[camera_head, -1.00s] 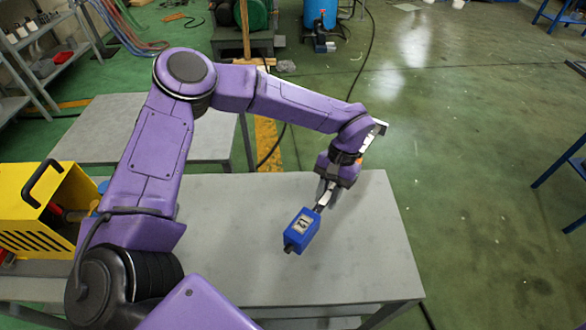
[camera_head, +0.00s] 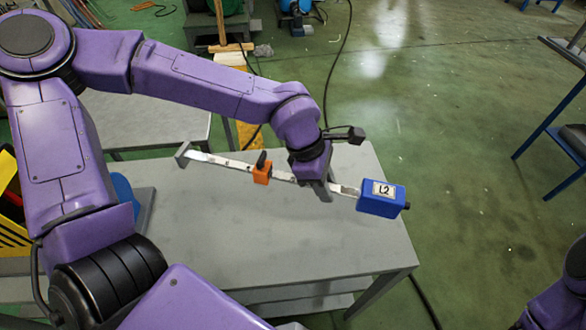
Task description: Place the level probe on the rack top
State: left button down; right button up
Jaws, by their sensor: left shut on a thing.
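The level probe is a thin silver bar with a blue box (camera_head: 381,198) marked L2 at its right end. An orange block (camera_head: 262,174) with a black knob sits along the bar, and a grey end piece is at the left. My left gripper (camera_head: 322,188) is shut on the bar between the orange block and the blue box. It holds the probe roughly crosswise over the grey table (camera_head: 270,240), with the blue box near the table's right edge. My right gripper is out of view. I cannot tell for sure which surface is the rack top.
A blue-legged stand (camera_head: 545,120) with a dark top is at the right edge, across clear green floor (camera_head: 450,130). A yellow case (camera_head: 12,215) and a blue item (camera_head: 122,188) are at the left. Another grey table stands behind.

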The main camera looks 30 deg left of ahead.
aim_at(327, 213)
pick_arm(q)
notch_tip(327, 213, down, 8)
jog(key=shift+w+r+b, duration=0.1)
jog(key=shift+b, duration=0.2)
jog(key=c, duration=0.9)
grip_release()
jog(key=p+v, duration=0.2)
jog(key=v, duration=1)
